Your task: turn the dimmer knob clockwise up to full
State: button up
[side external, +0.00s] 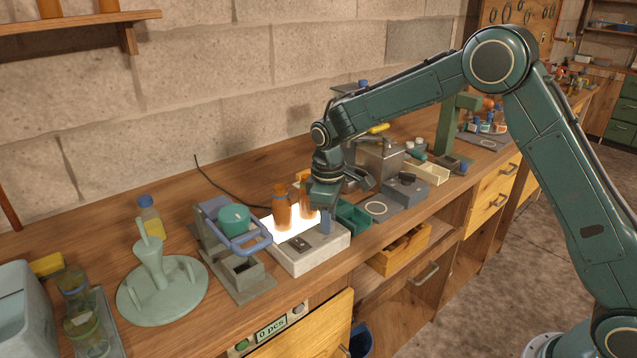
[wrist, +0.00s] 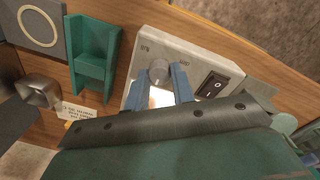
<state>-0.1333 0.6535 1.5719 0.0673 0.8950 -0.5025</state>
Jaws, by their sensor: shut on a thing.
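The dimmer knob (wrist: 158,70) is a small grey round knob on the front panel of a white light box (side external: 312,256). In the wrist view the blue fingers of my gripper (wrist: 159,78) stand on either side of it, shut on it. Small printed labels sit near the knob; I cannot read its pointer angle. In the side view my gripper (side external: 326,222) points down at the right end of the panel and hides the knob. The box's lit top (side external: 268,223) glows bright white.
A black rocker switch (wrist: 212,85) sits beside the knob. Amber bottles (side external: 282,206) stand on the lit top, close to my gripper. A green holder (wrist: 93,55) stands on the bench near the box. A blue-handled press (side external: 232,235) is left of the box.

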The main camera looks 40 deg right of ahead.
jog(key=m, duration=0.4)
jog(key=shift+m, duration=0.3)
jog(key=m, duration=0.4)
jog(key=shift+m+g, duration=0.3)
jog(key=m, duration=0.4)
jog(key=shift+w+m, duration=0.1)
jog(key=shift+m, duration=2.4)
jog(key=o, duration=1)
jog(key=r, duration=1.3)
jog(key=shift+w+a+r, duration=0.15)
jog(key=shift+w+r, duration=0.15)
jog(key=shift+r, duration=0.1)
